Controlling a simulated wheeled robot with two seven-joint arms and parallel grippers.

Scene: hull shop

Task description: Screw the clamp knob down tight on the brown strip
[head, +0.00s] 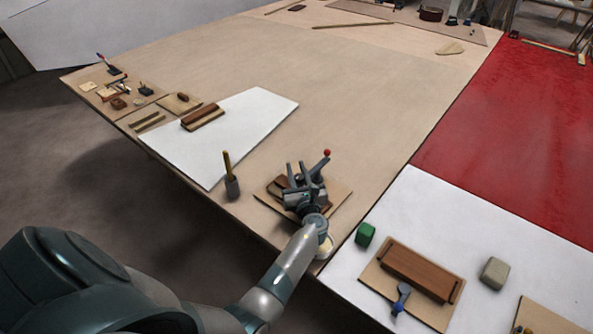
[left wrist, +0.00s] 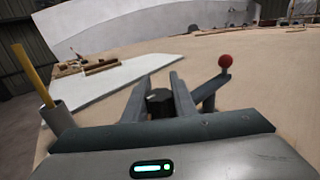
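My left gripper (head: 298,172) reaches over a wooden board (head: 339,202) near the table's front edge. A brown strip (head: 276,190) on this board is partly hidden by the gripper. A grey lever with a red ball (head: 327,153) stands just right of the fingers, and the red ball also shows in the left wrist view (left wrist: 225,61). In that view a dark round knob (left wrist: 158,102) sits between the two spread fingers of the left gripper (left wrist: 159,78). Whether either finger touches the knob I cannot tell. My right gripper is not in view.
A grey cup with a yellow-brown stick (head: 232,187) stands left of the board. A green block (head: 365,234), a brown-block board (head: 420,268) and a grey block (head: 494,272) lie to the right. A white panel (head: 225,140) lies behind the cup. The table's middle is clear.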

